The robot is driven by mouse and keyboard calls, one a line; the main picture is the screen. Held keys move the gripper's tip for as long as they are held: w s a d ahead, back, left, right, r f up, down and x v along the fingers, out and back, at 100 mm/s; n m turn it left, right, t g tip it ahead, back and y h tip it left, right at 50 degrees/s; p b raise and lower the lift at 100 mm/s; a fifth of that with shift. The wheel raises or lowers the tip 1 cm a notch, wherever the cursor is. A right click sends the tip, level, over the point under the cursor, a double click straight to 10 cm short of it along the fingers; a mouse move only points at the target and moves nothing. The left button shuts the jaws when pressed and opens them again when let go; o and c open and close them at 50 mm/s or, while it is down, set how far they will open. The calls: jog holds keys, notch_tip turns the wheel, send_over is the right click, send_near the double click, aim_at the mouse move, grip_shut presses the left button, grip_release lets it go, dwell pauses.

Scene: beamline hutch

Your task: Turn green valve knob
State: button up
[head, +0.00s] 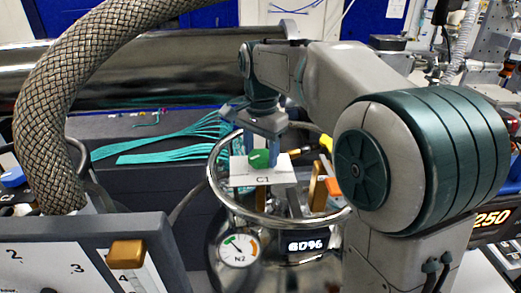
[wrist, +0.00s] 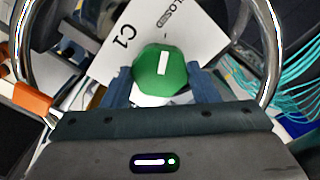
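The green valve knob (wrist: 160,72) is many-sided with a white bar on top. It sits against a white plate (wrist: 117,42) marked "C1" and "CLOSED". In the head view the knob (head: 259,158) shows above the "C1" label, inside the ring of a metal vessel. My gripper (wrist: 158,85) has its two blue fingers apart, one on each side of the knob's near part. I cannot tell whether the fingers touch it. In the head view my gripper (head: 262,145) points down over the knob and partly hides it.
A chrome ring rail (head: 225,198) surrounds the knob. The vessel below carries an N2 gauge (head: 238,249) and a "60%" display (head: 306,245). An orange-handled part (wrist: 32,98) stands near the ring. A thick braided hose (head: 50,100) arches at left. Teal cables (head: 175,140) lie behind.

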jog(key=shift+c, duration=0.7)
jog(key=shift+n, duration=0.3)
jog(key=n+p, duration=0.1)
jog(key=n, duration=0.4)
jog(key=shift+r, duration=0.1)
jog(key=n+p, duration=0.1)
jog(key=n, duration=0.5)
jog(key=shift+n+p, duration=0.3)
jog(key=n, duration=0.5)
jog(key=shift+n+p, duration=0.3)
jog(key=shift+p, duration=0.1)
jog(key=n, duration=0.5)
jog(key=shift+n+p, duration=0.3)
jog(key=shift+p, duration=0.05)
